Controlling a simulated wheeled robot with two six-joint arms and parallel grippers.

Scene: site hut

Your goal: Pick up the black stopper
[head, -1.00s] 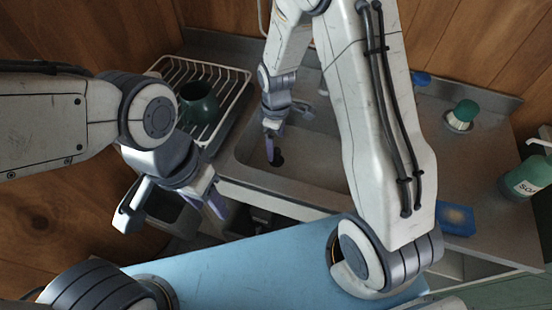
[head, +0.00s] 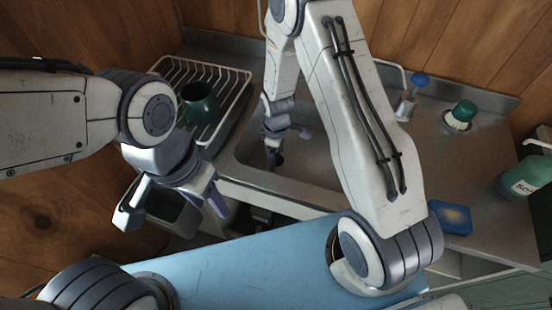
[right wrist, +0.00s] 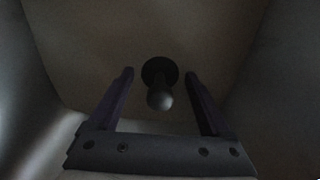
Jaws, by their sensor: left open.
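The black stopper (right wrist: 160,92), a dark disc with a rounded knob, lies in the sink basin and shows clearly in the right wrist view. My right gripper (right wrist: 160,76) is open, with one purple finger on each side of the stopper and visible gaps between. In the head view my right gripper (head: 274,156) reaches down into the sink (head: 310,172); the stopper is hard to tell from the dark gripper there. My left gripper (head: 214,198) is open and empty, in front of the sink's left end.
A dish rack (head: 232,78) with a dark green mug (head: 199,103) stands left of the sink. To the right are a blue-topped brush (head: 407,98), a green-topped brush (head: 460,116), a blue sponge (head: 452,217) and a green soap bottle (head: 522,178). The basin walls surround my right gripper.

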